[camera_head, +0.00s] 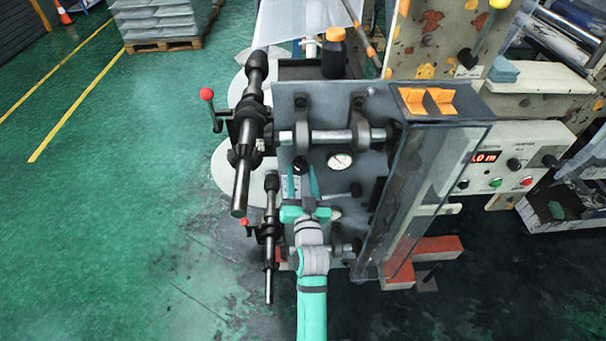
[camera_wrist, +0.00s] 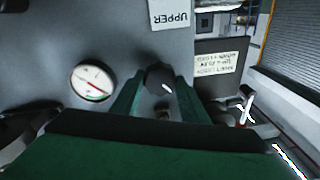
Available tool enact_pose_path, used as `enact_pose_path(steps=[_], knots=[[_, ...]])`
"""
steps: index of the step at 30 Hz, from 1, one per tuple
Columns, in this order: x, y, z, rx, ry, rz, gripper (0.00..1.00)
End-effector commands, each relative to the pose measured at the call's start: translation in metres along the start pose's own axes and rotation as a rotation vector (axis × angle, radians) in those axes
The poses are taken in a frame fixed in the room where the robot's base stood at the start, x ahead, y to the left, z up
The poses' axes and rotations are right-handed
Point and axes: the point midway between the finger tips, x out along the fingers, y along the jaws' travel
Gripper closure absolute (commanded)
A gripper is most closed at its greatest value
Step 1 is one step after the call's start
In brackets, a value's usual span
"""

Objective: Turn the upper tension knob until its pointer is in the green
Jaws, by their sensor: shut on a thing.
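The upper tension knob (camera_wrist: 160,77) is small and black with a short white mark. In the wrist view it sits between the two green fingers of my gripper (camera_wrist: 159,96), which is shut on it. In the head view my gripper (camera_head: 303,180) reaches up to the grey machine panel, and the fingers partly hide the knob. The round white gauge (camera_wrist: 92,81) is left of the knob in the wrist view, with a green arc low on its dial. The gauge (camera_head: 340,162) is right of the knob in the head view. I cannot clearly tell whether its pointer is in the green.
A label reading UPPER (camera_wrist: 170,14) is near the knob. Black-handled rollers (camera_head: 243,160) and a red-balled lever (camera_head: 208,96) project left of the panel. A dark bottle (camera_head: 334,55) stands above it. Green floor (camera_head: 120,180) at left is open.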

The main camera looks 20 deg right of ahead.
Motion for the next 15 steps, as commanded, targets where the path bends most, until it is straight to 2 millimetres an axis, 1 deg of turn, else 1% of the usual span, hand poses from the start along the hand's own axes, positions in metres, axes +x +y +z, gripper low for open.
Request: enact_pose_path(steps=[1, 15], knots=[[-0.0002, -0.0016, -0.0036, 0.041, 0.012, 0.0, 0.82], [0.0001, -0.0016, -0.0034, 0.459, 0.045, 0.027, 0.82]])
